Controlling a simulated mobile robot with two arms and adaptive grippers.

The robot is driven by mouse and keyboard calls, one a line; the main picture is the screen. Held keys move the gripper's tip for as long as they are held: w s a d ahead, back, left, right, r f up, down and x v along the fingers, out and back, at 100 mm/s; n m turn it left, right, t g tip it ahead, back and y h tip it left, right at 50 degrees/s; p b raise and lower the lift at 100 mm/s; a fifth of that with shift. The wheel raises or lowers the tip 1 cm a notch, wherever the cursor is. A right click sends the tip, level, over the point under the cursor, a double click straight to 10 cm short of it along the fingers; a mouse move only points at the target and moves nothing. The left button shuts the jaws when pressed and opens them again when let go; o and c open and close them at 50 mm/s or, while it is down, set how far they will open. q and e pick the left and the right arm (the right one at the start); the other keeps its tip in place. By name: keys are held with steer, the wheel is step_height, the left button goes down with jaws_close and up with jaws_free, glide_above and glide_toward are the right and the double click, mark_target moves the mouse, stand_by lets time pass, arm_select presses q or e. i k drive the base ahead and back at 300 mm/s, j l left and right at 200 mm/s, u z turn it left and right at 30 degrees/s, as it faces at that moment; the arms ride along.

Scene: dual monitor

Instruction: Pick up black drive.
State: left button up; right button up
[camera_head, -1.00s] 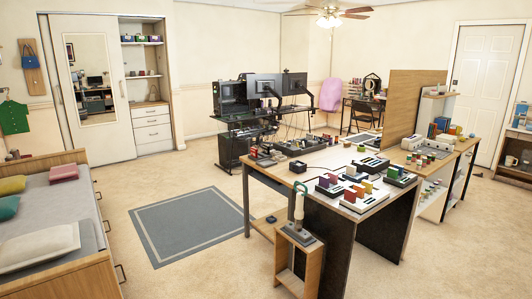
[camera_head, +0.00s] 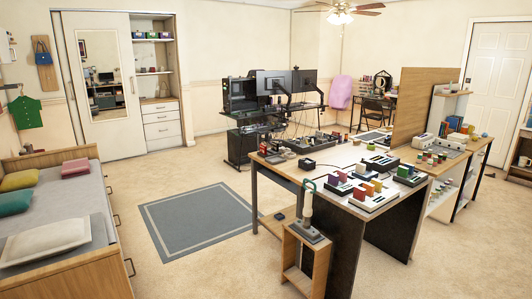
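A small black box (camera_head: 309,164) sits on the white-topped desk (camera_head: 328,163), near its left edge. A small dark flat item (camera_head: 279,216) lies on the low shelf under the desk's left end. At this size I cannot tell which small dark thing is the black drive. Neither of my grippers is in view.
Open carpet with a grey rug (camera_head: 198,222) lies between the bed (camera_head: 75,266) and the desk. A wooden stand (camera_head: 306,258) is at the desk's front. A monitor workstation (camera_head: 241,150) stands behind. Colored blocks on trays (camera_head: 374,203) crowd the desk's right.

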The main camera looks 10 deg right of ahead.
mark_target(275, 145)
steer(key=i, duration=3.25)
steer(key=l+z, duration=0.05)
steer(key=l, duration=0.05)
